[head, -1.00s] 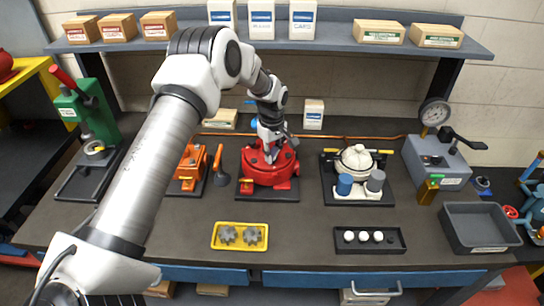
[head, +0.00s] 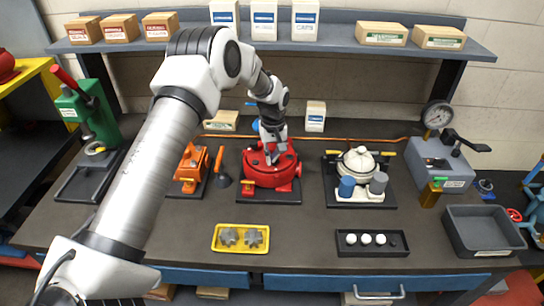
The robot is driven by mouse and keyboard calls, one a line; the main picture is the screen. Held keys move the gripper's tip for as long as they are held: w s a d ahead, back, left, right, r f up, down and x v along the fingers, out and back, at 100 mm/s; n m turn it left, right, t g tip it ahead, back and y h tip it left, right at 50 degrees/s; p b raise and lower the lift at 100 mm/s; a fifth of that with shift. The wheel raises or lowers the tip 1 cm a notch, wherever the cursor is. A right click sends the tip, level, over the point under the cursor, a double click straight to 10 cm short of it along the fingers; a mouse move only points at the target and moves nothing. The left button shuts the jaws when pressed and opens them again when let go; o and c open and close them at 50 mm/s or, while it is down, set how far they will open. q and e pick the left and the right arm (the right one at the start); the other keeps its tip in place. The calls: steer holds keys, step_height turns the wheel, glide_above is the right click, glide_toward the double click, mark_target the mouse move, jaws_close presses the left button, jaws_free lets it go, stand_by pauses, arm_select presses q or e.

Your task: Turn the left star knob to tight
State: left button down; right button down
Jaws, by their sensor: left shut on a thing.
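My left gripper (head: 271,154) reaches down onto the top of the red round motor housing (head: 272,178), which stands on a black base plate in the middle of the bench. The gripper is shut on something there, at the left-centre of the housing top. That spot fits a star knob, but the fingers cover it and its shape and turn angle cannot be made out. Two grey star-shaped knobs (head: 229,236) lie in a yellow tray (head: 241,249) in front of the housing. My right gripper is out of view.
An orange unit (head: 190,169) with a dark, orange-topped tool (head: 222,172) stands left of the housing. A cream unit (head: 358,163) stands to the right. A black tray (head: 372,249) with white caps and an empty grey bin (head: 480,229) are at front right. A boxed shelf (head: 338,43) runs behind.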

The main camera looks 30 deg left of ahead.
arm_select(q)
steer(key=shift+d, duration=0.1)
stand_by(0.6)
steer(key=c, duration=1.2)
jaws_free()
steer(key=shift+w, duration=0.15)
steer(key=shift+w+d, duration=0.1)
steer(key=shift+d, duration=0.1)
steer(key=shift+a+r+p, duration=0.1)
steer(key=shift+r+p, duration=0.6)
steer(key=shift+r, duration=0.2)
step_height(320, 180, up, 5)
steer(key=p, duration=0.3)
steer(key=shift+f, duration=0.15)
step_height(320, 180, up, 2)
steer(key=shift+r+p, duration=0.25)
steer(key=shift+p, duration=0.25)
